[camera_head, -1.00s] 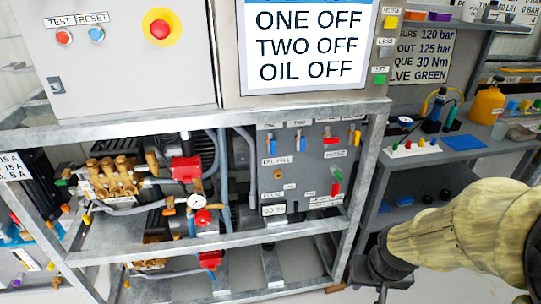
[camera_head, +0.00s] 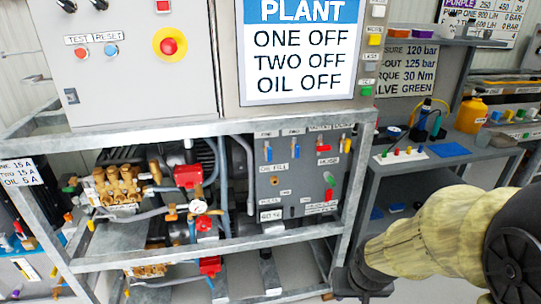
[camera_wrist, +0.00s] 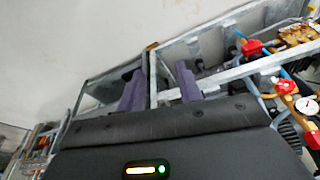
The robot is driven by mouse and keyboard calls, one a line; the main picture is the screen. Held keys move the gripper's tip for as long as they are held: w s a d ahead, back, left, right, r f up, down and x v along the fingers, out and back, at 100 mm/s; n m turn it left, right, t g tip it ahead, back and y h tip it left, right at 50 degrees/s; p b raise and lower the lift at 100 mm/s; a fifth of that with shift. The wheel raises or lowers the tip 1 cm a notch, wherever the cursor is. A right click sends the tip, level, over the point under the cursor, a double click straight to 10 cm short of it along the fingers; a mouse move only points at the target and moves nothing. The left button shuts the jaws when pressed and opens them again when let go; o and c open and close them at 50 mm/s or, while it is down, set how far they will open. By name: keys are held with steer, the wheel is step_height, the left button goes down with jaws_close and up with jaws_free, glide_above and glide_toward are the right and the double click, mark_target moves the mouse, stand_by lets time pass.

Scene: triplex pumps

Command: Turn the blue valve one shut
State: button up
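On the grey valve panel (camera_head: 290,198), two blue lever handles hang side by side: a left one (camera_head: 267,152) and a right one (camera_head: 294,152). Both point roughly downward. The small labels above them are too small to read surely, so I cannot tell which is valve one. My gripper (camera_wrist: 160,86) shows in the wrist view with its two purple-grey fingers apart and nothing between them. It faces a pale wall and the metal frame, away from the blue handles. In the head view my arm is at the lower right, and the fingers cannot be made out.
A red handle (camera_head: 325,161) and a yellow handle (camera_head: 347,145) sit right of the blue ones. The metal frame (camera_head: 200,128) surrounds the panel and brass pump (camera_head: 118,184). A sign (camera_head: 300,50) reads ONE OFF, TWO OFF, OIL OFF. A shelf bench (camera_head: 440,165) stands right.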

mark_target(270, 153)
steer(key=w+a+r+n+t+y+p, duration=0.1)
steer(key=w+a+r+t+y+p, duration=0.1)
steer(key=w+a+r+t+p, duration=0.3)
steer(key=w+a+r+n+t+y+p, duration=0.2)
steer(key=w+a+r+t+p, duration=0.3)
steer(key=w, duration=0.9)
steer(key=a+r+t+y, duration=0.1)
steer(key=a+r+t, duration=0.1)
steer(key=a+t, duration=0.2)
steer(key=shift+a+r, duration=0.4)
steer(key=shift+a, duration=0.25)
steer(key=p+x, duration=0.2)
steer(key=x, duration=1.5)
steer(key=shift+w, duration=0.25)
steer(key=shift+c, duration=0.3)
jaws_close()
